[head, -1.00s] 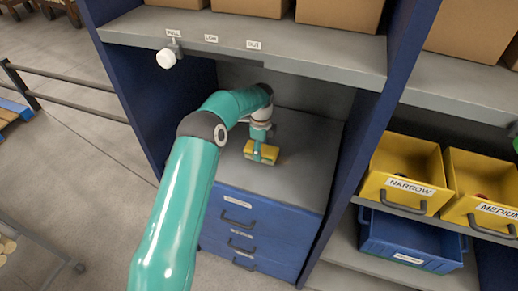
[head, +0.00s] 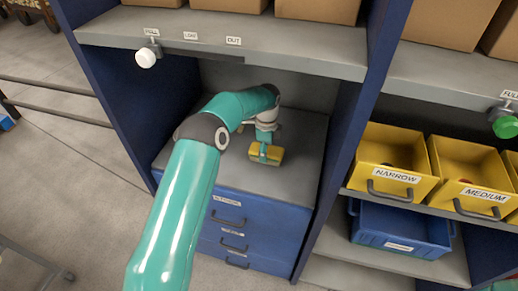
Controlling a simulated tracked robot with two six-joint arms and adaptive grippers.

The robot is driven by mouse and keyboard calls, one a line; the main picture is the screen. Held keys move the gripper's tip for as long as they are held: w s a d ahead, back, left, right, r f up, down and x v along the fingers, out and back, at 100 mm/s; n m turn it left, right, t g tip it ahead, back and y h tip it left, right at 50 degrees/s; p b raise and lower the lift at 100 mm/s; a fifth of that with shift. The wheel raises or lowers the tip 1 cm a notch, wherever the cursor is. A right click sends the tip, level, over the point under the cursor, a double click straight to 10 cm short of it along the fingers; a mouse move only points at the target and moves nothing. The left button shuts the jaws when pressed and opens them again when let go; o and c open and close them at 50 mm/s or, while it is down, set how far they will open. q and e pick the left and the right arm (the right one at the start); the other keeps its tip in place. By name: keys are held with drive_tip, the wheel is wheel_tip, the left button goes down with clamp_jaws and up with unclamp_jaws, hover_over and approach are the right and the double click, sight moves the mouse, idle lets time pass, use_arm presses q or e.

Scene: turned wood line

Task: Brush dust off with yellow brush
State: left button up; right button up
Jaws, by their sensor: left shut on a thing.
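The yellow brush (head: 265,154) is at the grey top of the blue drawer cabinet, inside the blue shelf bay. My left gripper (head: 265,142) is shut on the brush from above, its arm reaching in from the lower left. I cannot tell whether the brush touches the grey cabinet top (head: 300,170). No dust can be made out on that surface. My right gripper is not in view.
A grey shelf (head: 290,48) with cardboard boxes is above the arm, with a white knob (head: 146,58) on its edge. Blue uprights (head: 345,140) flank the bay. Yellow bins (head: 392,165) and a blue bin (head: 400,230) stand at right. A green knob (head: 505,122) is far right.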

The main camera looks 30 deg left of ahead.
sight(278, 152)
use_arm(q)
drive_tip(key=shift+w+d+f, duration=0.1)
drive_tip(key=shift+w+d, duration=0.1)
drive_tip(key=shift+d, duration=0.75)
drive_tip(key=shift+w+d, duration=0.15)
drive_tip(key=shift+d, duration=0.75)
drive_tip(key=shift+w+d, duration=0.1)
drive_tip(key=shift+d, duration=0.1)
drive_tip(key=shift+s+a, duration=0.2)
drive_tip(key=shift+a, duration=0.75)
drive_tip(key=shift+s+a, duration=0.2)
drive_tip(key=shift+a, duration=0.7)
drive_tip(key=shift+s+a, duration=0.2)
drive_tip(key=shift+a, duration=0.6)
drive_tip(key=shift+s+a, duration=0.2)
drive_tip(key=shift+a, duration=0.6)
drive_tip(key=shift+s+a, duration=0.25)
drive_tip(key=shift+a, duration=0.65)
drive_tip(key=shift+s+a, duration=0.2)
drive_tip(key=shift+a, duration=0.7)
wheel_tip(278, 152, up, 6)
drive_tip(key=p, duration=0.4)
drive_tip(key=shift+w, duration=0.1)
